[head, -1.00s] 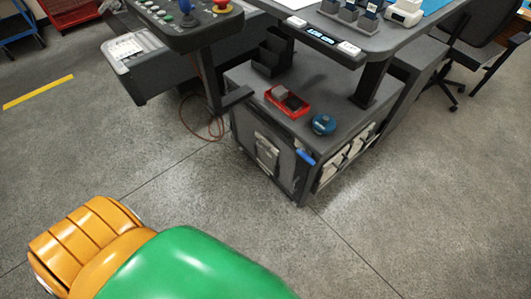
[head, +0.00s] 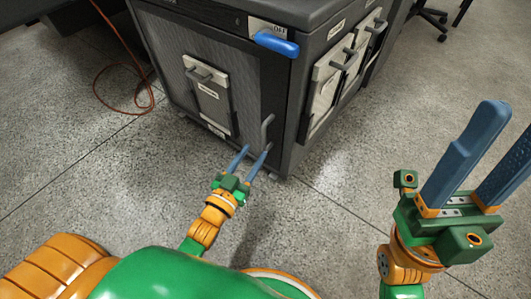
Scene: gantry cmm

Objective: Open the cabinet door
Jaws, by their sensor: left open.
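The dark grey cabinet (head: 290,110) stands in the middle of the head view. Its front door (head: 245,95) looks closed, flush with the frame. A vertical grey bar handle (head: 267,130) sits low near the door's right edge. My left gripper (head: 253,150) is open, with its two blue fingers pointing at the door just below the handle. The fingers look empty, and I cannot tell whether they touch the handle. My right gripper (head: 486,130) is raised at the right, its blue fingers apart and empty, partly cut off by the picture edge.
A blue lever (head: 277,44) sticks out at the cabinet's top front corner. A pale panel with a handle (head: 207,95) is on the front face. Pale handled panels (head: 325,85) line the right side. An orange cable (head: 130,85) lies at the left. The floor in front is clear.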

